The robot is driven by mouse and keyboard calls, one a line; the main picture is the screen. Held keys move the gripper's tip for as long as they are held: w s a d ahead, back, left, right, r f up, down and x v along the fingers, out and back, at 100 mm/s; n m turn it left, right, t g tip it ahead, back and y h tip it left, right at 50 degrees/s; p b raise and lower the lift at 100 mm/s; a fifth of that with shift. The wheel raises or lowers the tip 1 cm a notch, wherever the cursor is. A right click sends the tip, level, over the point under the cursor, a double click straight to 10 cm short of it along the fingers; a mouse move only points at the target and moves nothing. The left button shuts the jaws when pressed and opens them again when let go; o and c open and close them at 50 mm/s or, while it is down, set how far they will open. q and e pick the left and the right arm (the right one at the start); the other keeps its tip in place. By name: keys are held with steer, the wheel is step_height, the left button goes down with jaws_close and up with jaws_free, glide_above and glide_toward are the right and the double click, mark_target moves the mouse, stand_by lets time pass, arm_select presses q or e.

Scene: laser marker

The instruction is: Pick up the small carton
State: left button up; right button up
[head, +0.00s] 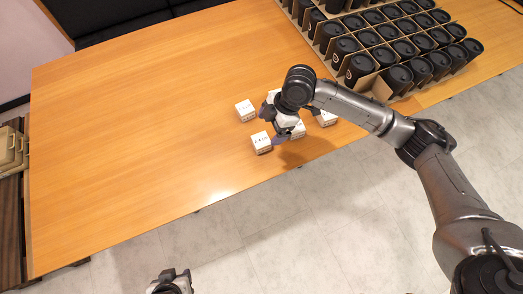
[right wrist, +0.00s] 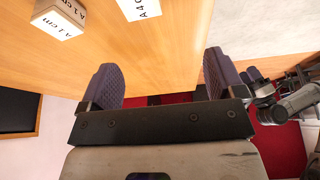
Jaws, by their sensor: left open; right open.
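Several small white cartons with black print stand on the wooden table. One carton (head: 245,110) is left of my right gripper, one (head: 261,143) is nearer the table's front edge, and one (head: 327,118) is to the right. Another (head: 299,131) is partly covered by my right gripper (head: 273,123), which is over the group. In the right wrist view the right gripper (right wrist: 163,80) is open with nothing between its fingers. Two cartons, one (right wrist: 60,20) at upper left and one (right wrist: 138,8) at the top edge, lie beyond its fingertips. My left gripper (head: 170,276) is open, low in the head view, away from the table.
A divided cardboard crate (head: 375,88) full of black cylinders stands at the back right of the table (head: 130,140), close to my right arm. The left half of the table is clear. A dark seat (head: 120,14) lies behind the table.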

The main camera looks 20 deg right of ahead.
mark_target(262, 140)
steer(key=f+b, duration=0.1)
steer(key=f, duration=0.2)
steer(key=w+f+b, duration=0.1)
steer(key=f+b, duration=0.1)
steer(key=f, duration=0.1)
steer(key=w+a+f+b, duration=0.1)
steer(key=f+b, duration=0.1)
steer(key=f, duration=0.1)
steer(key=shift+w, duration=0.1)
steer(key=shift+f, duration=0.35)
steer(key=b+x, duration=0.2)
steer(key=x, duration=0.2)
steer(key=shift+w+a+f, duration=0.1)
steer(key=shift+a+f, duration=0.05)
steer(key=shift+f, duration=0.05)
arm_select(q)
step_height(262, 140, down, 9)
steer(key=shift+a+r, duration=0.2)
steer(key=shift+a, duration=0.05)
arm_select(e)
steer(key=shift+c, duration=0.4)
steer(key=c, duration=0.6)
steer(key=shift+c, duration=1.8)
